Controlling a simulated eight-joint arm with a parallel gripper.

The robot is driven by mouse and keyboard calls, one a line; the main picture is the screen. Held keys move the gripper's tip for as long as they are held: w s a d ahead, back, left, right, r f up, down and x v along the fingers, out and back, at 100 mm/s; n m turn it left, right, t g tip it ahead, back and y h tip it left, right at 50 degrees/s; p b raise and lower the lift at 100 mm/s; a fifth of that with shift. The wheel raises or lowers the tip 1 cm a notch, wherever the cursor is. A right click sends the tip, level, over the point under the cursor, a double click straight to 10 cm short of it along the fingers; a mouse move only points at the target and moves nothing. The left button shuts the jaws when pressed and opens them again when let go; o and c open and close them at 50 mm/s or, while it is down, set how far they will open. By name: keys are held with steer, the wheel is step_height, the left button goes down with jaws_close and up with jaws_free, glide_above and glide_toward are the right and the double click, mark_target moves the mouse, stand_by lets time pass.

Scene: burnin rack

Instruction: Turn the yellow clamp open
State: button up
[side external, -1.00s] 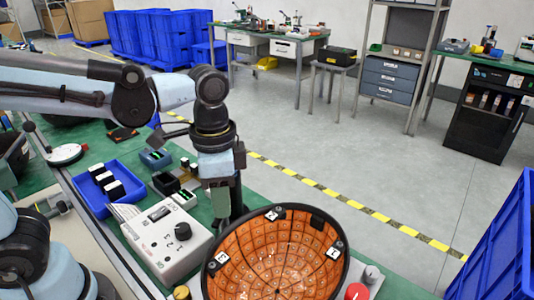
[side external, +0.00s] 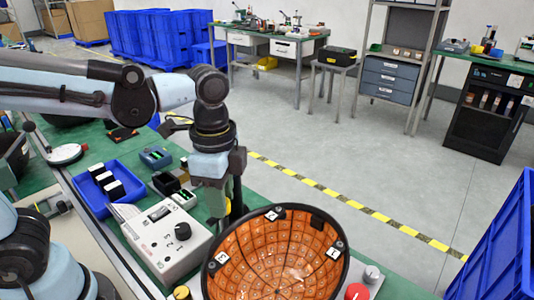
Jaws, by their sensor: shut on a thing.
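My gripper (side external: 228,208) points down just behind the left rim of a large black-rimmed bowl lined with orange tiles (side external: 280,262). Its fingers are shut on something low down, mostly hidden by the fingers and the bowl.
A grey control box with a black dial (side external: 168,240) stands close left of my gripper. A blue tray (side external: 94,200) with black-and-white blocks lies further left. A yellow knob (side external: 181,292) and a red button (side external: 356,291) flank the bowl's front.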

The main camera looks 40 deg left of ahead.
steer(key=o, duration=1.1)
steer(key=shift+c, duration=0.2)
steer(key=shift+r, duration=0.1)
step_height(320, 180, up, 12)
steer(key=a+f+n+t, duration=0.7)
steer(key=a+f+n, duration=0.2)
steer(key=f+n, duration=0.3)
steer(key=shift+w+f, duration=0.3)
steer(key=shift+w, duration=0.15)
